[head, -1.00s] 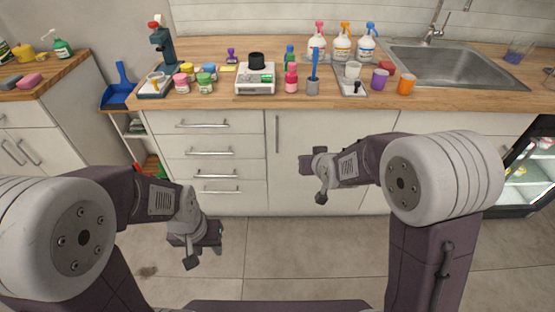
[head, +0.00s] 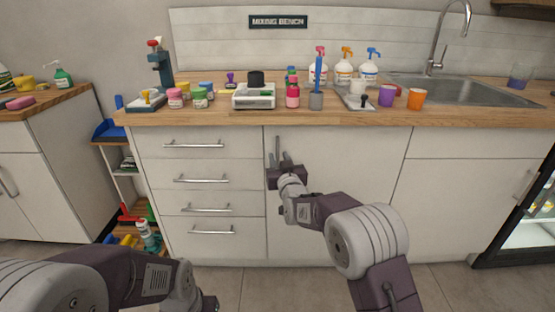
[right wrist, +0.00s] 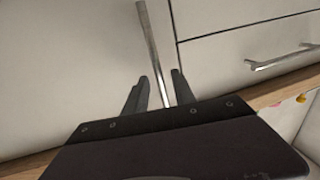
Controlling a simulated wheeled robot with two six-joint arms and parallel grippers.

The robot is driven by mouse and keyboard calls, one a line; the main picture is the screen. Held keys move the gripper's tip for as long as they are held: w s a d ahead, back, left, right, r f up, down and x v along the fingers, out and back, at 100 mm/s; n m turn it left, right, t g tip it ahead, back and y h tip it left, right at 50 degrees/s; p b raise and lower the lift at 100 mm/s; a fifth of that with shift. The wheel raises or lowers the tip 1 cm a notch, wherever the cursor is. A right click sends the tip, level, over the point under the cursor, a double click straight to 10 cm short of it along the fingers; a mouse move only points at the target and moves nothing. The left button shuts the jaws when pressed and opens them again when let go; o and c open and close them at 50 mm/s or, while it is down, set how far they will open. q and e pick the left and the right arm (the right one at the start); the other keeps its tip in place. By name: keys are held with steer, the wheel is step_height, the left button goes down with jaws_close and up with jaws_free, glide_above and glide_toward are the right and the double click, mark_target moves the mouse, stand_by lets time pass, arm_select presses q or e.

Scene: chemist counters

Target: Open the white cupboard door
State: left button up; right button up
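The white cupboard door (head: 345,160) is shut, under the counter and right of the drawers. Its upright metal bar handle (head: 277,146) is near the door's left edge. My right gripper (head: 284,163) is in front of the handle's lower part. In the right wrist view its two dark fingers (right wrist: 159,92) are apart, with the handle (right wrist: 152,45) running between them. I cannot tell whether either finger touches it. My left gripper (head: 209,303) is low at the bottom edge, mostly hidden or cut off, so its opening is unclear.
A drawer stack (head: 200,182) with bar handles is left of the door. The wooden counter (head: 220,116) above holds bottles, jars and a scale (head: 254,97). A glass-fronted fridge (head: 530,225) stands at the right. Floor shows at the bottom right.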

steer(key=shift+w+a, duration=0.15)
steer(key=shift+w, duration=0.55)
steer(key=shift+w+a, duration=0.1)
steer(key=shift+w, duration=0.6)
jaws_close()
stand_by(0.4)
